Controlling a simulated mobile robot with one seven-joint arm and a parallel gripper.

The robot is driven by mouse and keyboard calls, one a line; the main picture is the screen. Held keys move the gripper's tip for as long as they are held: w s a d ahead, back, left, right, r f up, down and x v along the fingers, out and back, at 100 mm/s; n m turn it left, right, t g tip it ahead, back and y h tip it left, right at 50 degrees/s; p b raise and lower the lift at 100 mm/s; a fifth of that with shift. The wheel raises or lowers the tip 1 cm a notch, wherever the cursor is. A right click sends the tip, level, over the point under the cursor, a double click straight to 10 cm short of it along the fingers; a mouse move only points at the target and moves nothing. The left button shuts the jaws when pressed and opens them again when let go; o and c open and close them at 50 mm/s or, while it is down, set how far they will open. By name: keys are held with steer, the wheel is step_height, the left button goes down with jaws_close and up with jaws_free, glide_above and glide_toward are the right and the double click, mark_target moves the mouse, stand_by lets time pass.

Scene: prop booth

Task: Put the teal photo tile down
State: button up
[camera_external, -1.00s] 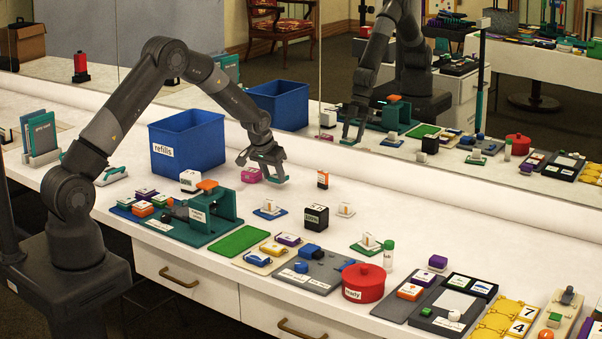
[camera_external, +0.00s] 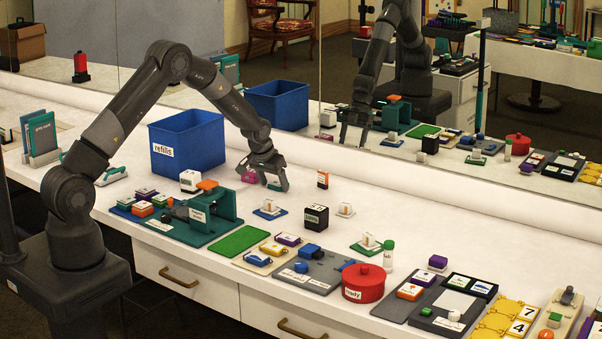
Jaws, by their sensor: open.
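My gripper (camera_external: 264,179) is open, with its fingers pointing down close to the white counter, right of the blue bin. A small teal patch (camera_external: 274,187) shows low beside the right finger, at counter level. It looks like the teal photo tile, but the fingers hide much of it and its face cannot be read. I cannot tell whether it touches a finger.
A pink block (camera_external: 248,177) is partly hidden behind the left finger. The blue bin (camera_external: 187,145) stands to the left. An orange-and-white block (camera_external: 322,179) stands to the right. The teal fixture (camera_external: 222,209) is in front. The counter (camera_external: 400,205) is clear farther right.

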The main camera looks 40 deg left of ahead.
steer(key=s+a+r, duration=0.3)
steer(key=s+r, duration=0.9)
steer(key=r, duration=0.2)
steer(key=s+a+r, duration=0.3)
steer(key=s+r, duration=0.8)
steer(key=r, duration=0.4)
steer(key=s+a+r, duration=0.1)
steer(key=s, duration=1.1)
steer(key=s+a+t, duration=0.1)
steer(key=s, duration=1.1)
steer(key=shift+a+r, duration=0.35)
